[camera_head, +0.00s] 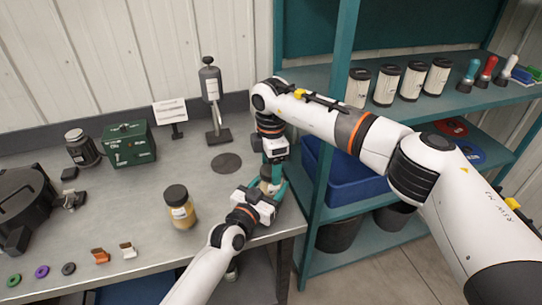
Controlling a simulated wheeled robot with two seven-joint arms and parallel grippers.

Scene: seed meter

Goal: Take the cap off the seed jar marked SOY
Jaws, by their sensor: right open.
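A jar with a dark cap and yellowish contents (180,212) stands upright on the grey bench, left of my grippers. Its label is too small to read. My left gripper (267,189) reaches in low over the bench's right end. A second small jar-like thing (266,173) shows at its fingers, mostly hidden, and I cannot tell whether they grip it. My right gripper (273,170) points down from above at the same spot, with its teal fingers open around the top of that thing. I cannot tell if they touch it. Neither jar can be read as SOY.
A green box (129,145), a dark canister (82,149), a grey stand (215,100) and a small sign (171,114) stand at the back of the bench. Coloured rings and clips lie at the front left. A teal shelf (335,80) with several labelled canisters borders the right.

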